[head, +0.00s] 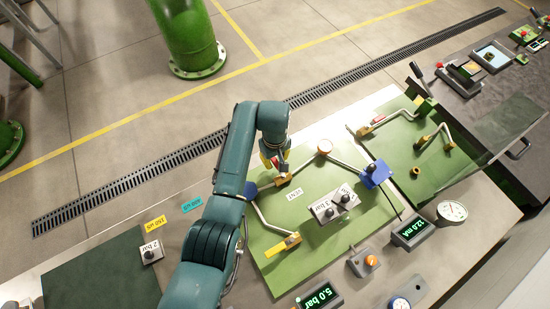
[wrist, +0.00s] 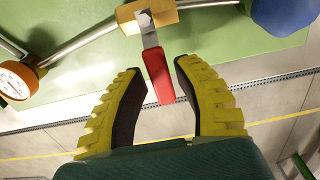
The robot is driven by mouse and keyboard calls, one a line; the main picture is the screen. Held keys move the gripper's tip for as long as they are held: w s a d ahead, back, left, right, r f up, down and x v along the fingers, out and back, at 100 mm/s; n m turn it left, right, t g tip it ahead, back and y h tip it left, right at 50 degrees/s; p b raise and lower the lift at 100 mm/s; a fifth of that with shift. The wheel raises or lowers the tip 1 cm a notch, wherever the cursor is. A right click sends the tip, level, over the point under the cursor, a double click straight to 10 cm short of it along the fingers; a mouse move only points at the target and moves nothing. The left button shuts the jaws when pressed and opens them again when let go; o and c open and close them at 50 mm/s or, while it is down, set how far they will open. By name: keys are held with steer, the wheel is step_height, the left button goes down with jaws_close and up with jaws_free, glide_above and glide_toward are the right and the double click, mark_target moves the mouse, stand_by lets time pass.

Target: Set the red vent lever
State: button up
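The red vent lever (wrist: 158,75) has a red grip on a bare metal stem. It extends from a brass valve body (wrist: 150,17) on a pipe over the green panel in the wrist view. My gripper (wrist: 160,68) is open, with its yellow, dark-padded fingers on either side of the red grip. In the head view, my gripper (head: 273,160) is just above the valve body (head: 283,179), beside the VENT label (head: 294,194). The lever is mostly hidden there.
A round orange-rimmed gauge (wrist: 17,80) stands left of the valve in the wrist view, with a blue part (wrist: 285,14) at right. Another red-handled valve (head: 376,120) is on the right panel.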

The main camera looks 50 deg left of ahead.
jaws_close()
